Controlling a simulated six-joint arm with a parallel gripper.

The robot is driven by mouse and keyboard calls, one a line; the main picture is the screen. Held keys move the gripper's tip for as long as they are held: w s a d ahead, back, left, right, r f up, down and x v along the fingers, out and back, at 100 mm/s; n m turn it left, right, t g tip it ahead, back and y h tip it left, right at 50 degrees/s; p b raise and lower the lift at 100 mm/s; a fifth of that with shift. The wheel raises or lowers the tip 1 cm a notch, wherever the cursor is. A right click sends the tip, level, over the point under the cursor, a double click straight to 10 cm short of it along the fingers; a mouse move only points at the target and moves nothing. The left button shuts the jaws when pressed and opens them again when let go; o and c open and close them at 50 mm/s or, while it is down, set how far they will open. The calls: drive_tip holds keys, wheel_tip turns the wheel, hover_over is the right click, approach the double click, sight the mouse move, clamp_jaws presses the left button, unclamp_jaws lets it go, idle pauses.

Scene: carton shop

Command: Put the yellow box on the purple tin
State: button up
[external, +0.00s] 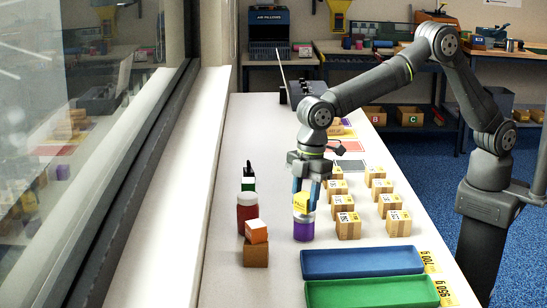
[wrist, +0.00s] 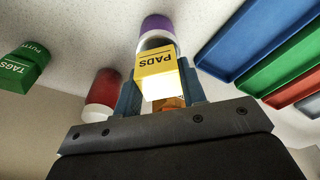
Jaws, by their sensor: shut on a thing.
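My gripper (external: 304,200) has blue fingers closed on the yellow box (external: 300,203). The box also shows in the wrist view, marked PADS (wrist: 155,62), between the two fingers. The purple tin (external: 304,231) stands upright on the bench, and the box is directly over its pale top in the external view. In the wrist view the tin (wrist: 157,24) shows behind the box, its top partly hidden by it. I cannot tell whether box and tin touch.
A red jar (external: 247,211) and an orange box (external: 256,231) on a brown box (external: 256,253) stand left of the tin. A green box (external: 248,185) is behind. Several cartons (external: 348,226) stand right. Blue (external: 362,263) and green (external: 372,293) trays lie in front.

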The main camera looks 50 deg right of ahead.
drive_tip(key=shift+f, duration=0.35)
drive_tip(key=shift+f, duration=0.2)
drive_tip(key=o, duration=0.9)
drive_tip(key=shift+o, duration=0.2)
drive_tip(key=shift+r, duration=0.1)
wheel_tip(320, 180, up, 12)
drive_tip(key=d, duration=0.2)
